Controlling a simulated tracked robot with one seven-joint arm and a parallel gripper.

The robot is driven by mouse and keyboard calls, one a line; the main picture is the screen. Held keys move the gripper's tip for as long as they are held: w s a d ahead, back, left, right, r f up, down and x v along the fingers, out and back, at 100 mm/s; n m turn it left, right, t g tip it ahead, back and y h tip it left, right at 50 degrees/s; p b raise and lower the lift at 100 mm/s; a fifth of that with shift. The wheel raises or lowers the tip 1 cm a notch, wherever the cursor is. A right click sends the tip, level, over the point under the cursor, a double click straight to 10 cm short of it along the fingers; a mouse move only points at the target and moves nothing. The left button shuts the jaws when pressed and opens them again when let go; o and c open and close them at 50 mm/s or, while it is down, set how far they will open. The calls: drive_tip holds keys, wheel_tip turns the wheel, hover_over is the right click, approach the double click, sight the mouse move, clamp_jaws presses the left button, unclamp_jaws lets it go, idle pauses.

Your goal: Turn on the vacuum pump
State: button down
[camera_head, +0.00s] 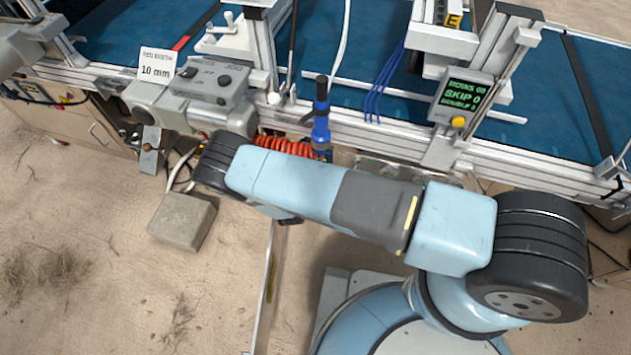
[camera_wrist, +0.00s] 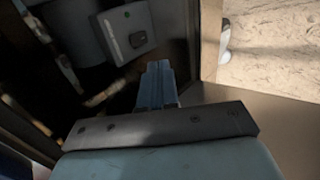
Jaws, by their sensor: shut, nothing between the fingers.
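In the wrist view, a grey box (camera_wrist: 125,30) with a dark rocker switch (camera_wrist: 138,39) is mounted beside a dark rounded body (camera_wrist: 70,28), which may be the vacuum pump. My gripper (camera_wrist: 158,68) is shut and empty. Its fingertips appear just below the switch in the picture; I cannot tell whether they touch the box. The switch position is too dark and small to read. In the head view my own arm reaches down and left below the machine's front rail and hides the gripper; I cannot make out the pump there.
The seeder's front rail (camera_head: 390,133) runs above my arm. It carries a knobbed control box (camera_head: 208,82), a blue air tool (camera_head: 321,125) with an orange coiled hose (camera_head: 285,146), and a counter display (camera_head: 464,97). A concrete block (camera_head: 182,221) sits on sandy ground at left.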

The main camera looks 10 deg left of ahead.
drive_tip(key=x, duration=1)
drive_tip(key=shift+d, duration=0.1)
drive_tip(key=shift+w+f, duration=0.15)
drive_tip(key=shift+w, duration=1)
drive_tip(key=shift+w+d+f, duration=0.1)
drive_tip(key=shift+w, duration=0.7)
drive_tip(key=shift+w+f, duration=0.1)
drive_tip(key=shift+w, duration=0.05)
drive_tip(key=shift+r, duration=0.85)
